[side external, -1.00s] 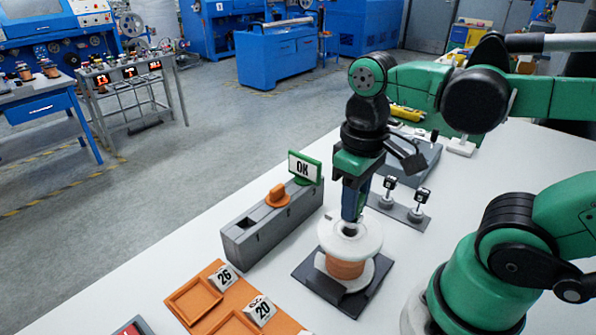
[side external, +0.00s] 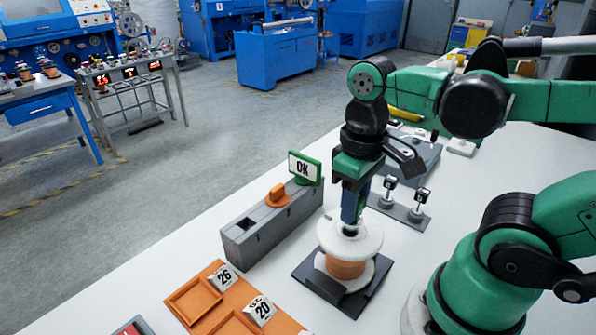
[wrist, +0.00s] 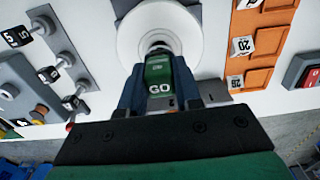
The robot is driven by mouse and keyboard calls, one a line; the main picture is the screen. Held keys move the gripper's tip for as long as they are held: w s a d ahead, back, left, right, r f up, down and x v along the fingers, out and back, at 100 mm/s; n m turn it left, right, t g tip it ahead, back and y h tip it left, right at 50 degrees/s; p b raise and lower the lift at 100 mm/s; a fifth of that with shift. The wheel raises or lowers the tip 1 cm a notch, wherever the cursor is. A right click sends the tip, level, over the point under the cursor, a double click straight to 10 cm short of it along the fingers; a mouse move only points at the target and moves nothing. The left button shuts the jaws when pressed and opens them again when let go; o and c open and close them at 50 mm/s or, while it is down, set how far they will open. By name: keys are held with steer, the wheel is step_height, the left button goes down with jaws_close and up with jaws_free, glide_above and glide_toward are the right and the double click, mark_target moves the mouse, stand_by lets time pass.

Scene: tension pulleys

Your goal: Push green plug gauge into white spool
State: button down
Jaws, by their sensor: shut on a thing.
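My gripper (side external: 350,218) points down over the white spool (side external: 372,238), which stands upright with copper-orange winding on a dark base plate. In the wrist view my gripper (wrist: 160,68) is shut on the green plug gauge (wrist: 160,82), marked GO, with one blue finger on each side. The gauge's grey lower end (wrist: 157,48) is at the spool's centre bore; the white spool (wrist: 130,38) shows as a round flange around it. How deep the gauge sits in the bore is hidden by the fingers and the gauge.
An orange tray (side external: 215,295) with 26 and 20 labels lies at front left. A grey plate with small posts (side external: 400,208) is behind right.

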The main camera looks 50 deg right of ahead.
steer(key=shift+f, duration=1.05)
steer(key=c, duration=0.5)
jaws_free()
steer(key=shift+c, duration=0.2)
steer(key=shift+r, duration=2.8)
